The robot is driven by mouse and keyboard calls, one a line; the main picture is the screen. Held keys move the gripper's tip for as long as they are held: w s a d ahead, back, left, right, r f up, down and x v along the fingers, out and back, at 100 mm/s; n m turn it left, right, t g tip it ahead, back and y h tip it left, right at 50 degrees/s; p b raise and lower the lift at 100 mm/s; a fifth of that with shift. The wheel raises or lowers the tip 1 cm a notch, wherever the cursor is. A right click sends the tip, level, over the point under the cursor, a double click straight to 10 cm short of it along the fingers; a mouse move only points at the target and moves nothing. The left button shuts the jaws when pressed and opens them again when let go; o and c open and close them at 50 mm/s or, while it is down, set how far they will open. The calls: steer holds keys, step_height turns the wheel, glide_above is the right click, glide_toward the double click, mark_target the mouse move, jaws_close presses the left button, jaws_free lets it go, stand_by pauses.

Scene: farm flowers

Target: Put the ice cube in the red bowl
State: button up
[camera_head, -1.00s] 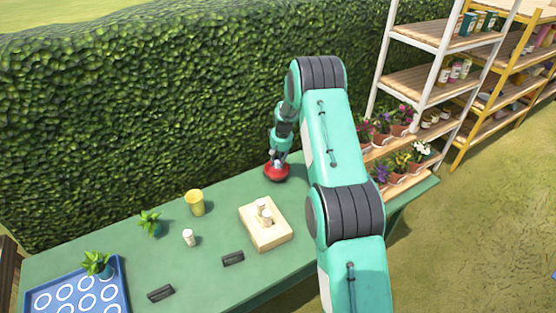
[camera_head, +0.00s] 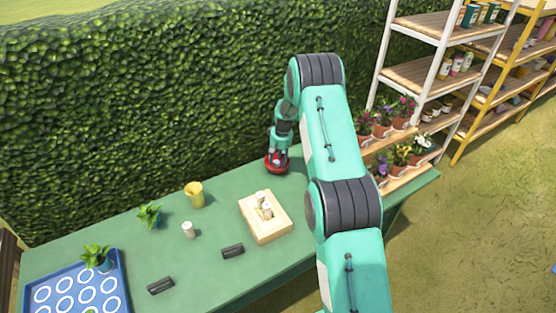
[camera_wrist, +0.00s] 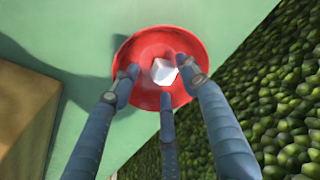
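The red bowl (camera_head: 269,167) stands at the back edge of the green table, below my gripper. In the wrist view the bowl (camera_wrist: 150,43) is seen from above. The white ice cube (camera_wrist: 163,72) shows inside the bowl's outline, near its middle, and appears to lie in it. My gripper (camera_wrist: 160,80) points down at the bowl with its three fingers spread around the cube. Gaps show between the fingertips and the cube, with the right finger closest. In the head view my gripper (camera_head: 278,157) hides the bowl's inside and the cube.
A wooden block (camera_head: 262,230) holding small white pieces stands near the table's middle. A yellow cup (camera_head: 194,195), a small plant (camera_head: 149,214), a white jar (camera_head: 188,230) and a blue tray (camera_head: 122,285) stand to the left. A hedge (camera_head: 150,100) rises behind; potted flowers (camera_head: 400,155) stand right.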

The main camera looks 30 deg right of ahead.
stand_by(0.7)
steer(key=shift+r+p, duration=1.25)
steer(key=shift+r, duration=2.2)
steer(key=shift+r, duration=0.1)
step_height(320, 180, up, 19)
glide_above(278, 162)
steer(key=s+a, duration=0.5)
steer(key=a, duration=0.4)
steer(key=s+a+r+n+t, duration=0.1)
steer(key=s+a+r, duration=0.4)
steer(key=s+r, duration=0.25)
steer(key=s+a+r+t, duration=0.1)
steer(key=s+a+r, duration=0.45)
steer(key=r, duration=0.35)
steer(key=s+a+r+n+t, duration=0.1)
steer(key=s+a+r, duration=0.3)
steer(key=s, duration=0.5)
steer(key=s+a+r, duration=0.3)
steer(key=s+r, duration=0.1)
steer(key=s, duration=0.4)
steer(key=s+a, duration=0.2)
steer(key=s, duration=0.7)
steer(key=s+a+f+t, duration=0.1)
steer(key=s+a, duration=0.1)
steer(key=s, duration=0.7)
steer(key=shift+a+n, duration=0.2)
steer(key=shift+n, duration=0.1)
